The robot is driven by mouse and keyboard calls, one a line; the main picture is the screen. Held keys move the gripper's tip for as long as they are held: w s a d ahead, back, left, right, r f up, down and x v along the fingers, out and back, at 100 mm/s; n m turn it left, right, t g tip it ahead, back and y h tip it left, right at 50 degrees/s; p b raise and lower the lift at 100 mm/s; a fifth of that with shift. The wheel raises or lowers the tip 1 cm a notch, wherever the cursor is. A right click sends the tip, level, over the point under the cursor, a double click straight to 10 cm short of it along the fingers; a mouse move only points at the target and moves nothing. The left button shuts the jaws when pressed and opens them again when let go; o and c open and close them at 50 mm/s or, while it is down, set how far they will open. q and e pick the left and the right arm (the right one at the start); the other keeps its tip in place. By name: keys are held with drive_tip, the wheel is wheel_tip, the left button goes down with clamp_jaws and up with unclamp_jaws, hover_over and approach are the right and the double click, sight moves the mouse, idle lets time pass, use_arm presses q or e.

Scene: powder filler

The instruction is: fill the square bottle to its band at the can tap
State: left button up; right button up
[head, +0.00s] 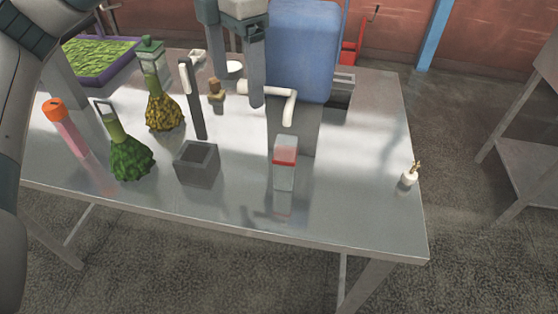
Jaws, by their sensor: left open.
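The square bottle (285,176) stands upright on the metal table, clear and greyish, with a red band (285,157) around its upper part. Its fill level is too small to tell. The blue can (303,50) sits on a grey stand (293,133) behind it. The can's white tap (288,108) points down above the bottle, apart from its top. My left gripper (237,90) is open and empty, pointing down just left of the can and tap. My right gripper is not in view.
A grey open box (197,163), an upright dark bar with a pale top (193,100), green (131,158) and yellow (163,110) brushes and an orange-capped bottle (67,128) stand left. A small white pot (410,177) sits near the right edge. The table between is clear.

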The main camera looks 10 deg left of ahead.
use_arm(q)
drive_tip(key=shift+f, duration=0.9)
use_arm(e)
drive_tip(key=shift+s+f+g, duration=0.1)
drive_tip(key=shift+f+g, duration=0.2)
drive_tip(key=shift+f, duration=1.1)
use_arm(q)
drive_tip(key=shift+r+p, duration=0.3)
drive_tip(key=shift+r, duration=0.15)
drive_tip(key=shift+w+d+r+p, duration=0.2)
drive_tip(key=shift+w+r+p, duration=0.3)
drive_tip(key=shift+r, duration=0.5)
drive_tip(key=shift+w+d+r+p, duration=0.3)
drive_tip(key=shift+r+p, duration=0.45)
drive_tip(key=shift+r, duration=0.25)
drive_tip(key=shift+w+d+r+p, duration=0.15)
drive_tip(key=shift+w+r+p, duration=0.35)
drive_tip(key=shift+r, duration=0.5)
drive_tip(key=shift+s+r, duration=0.3)
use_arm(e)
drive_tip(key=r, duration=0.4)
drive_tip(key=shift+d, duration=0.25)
use_arm(q)
drive_tip(key=shift+w+p, duration=0.1)
drive_tip(key=shift+p, duration=0.2)
drive_tip(key=shift+r, duration=0.1)
